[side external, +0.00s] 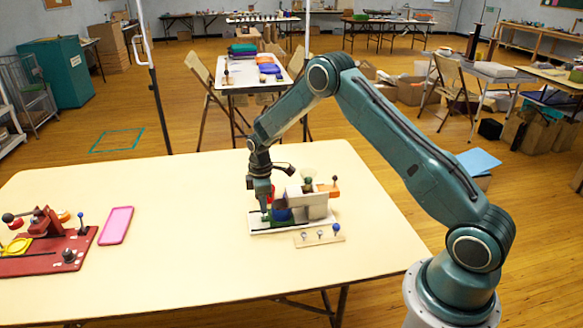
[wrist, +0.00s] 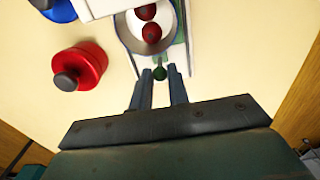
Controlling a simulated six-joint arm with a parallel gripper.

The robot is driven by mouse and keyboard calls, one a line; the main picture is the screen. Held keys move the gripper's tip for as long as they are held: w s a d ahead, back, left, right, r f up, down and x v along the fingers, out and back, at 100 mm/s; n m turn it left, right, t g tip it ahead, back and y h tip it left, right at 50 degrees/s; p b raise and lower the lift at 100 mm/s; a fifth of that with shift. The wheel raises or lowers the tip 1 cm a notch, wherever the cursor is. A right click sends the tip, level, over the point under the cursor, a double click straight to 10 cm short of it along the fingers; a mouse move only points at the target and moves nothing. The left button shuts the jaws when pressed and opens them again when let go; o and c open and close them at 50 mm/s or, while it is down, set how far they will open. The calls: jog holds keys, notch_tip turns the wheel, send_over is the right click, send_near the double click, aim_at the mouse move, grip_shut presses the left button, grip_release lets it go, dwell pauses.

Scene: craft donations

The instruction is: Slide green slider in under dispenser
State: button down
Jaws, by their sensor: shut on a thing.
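The green slider (side external: 262,224) lies along the white base of the dispenser (side external: 314,200) in the side view. My gripper (side external: 264,212) is low at the left end of it. In the wrist view, my gripper (wrist: 160,76) has its fingers on either side of the slider's round green knob (wrist: 159,73) and is shut on it. A blue cup (side external: 282,214) stands between my gripper and the dispenser. From above in the wrist view, the cup (wrist: 124,35) is round with a pale inside and holds two dark red balls (wrist: 151,32). The dispenser's white block covers part of the cup's far side.
In the wrist view, a red round piece (wrist: 90,65) and a blue one (wrist: 60,11) stand left of the cup. A small board with pegs (side external: 320,236) lies in front of the dispenser. A pink tray (side external: 116,225) and a red-based device (side external: 50,255) are left; table between is clear.

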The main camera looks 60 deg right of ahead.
aim_at(278, 200)
jog(key=shift+s+d, duration=1.6)
jog(key=shift+d, duration=0.1)
jog(key=c, duration=1.4)
grip_release()
jog(key=shift+c, duration=0.2)
jog(key=shift+r, duration=0.15)
notch_tip(278, 200, up, 7)
jog(key=shift+r, duration=0.1)
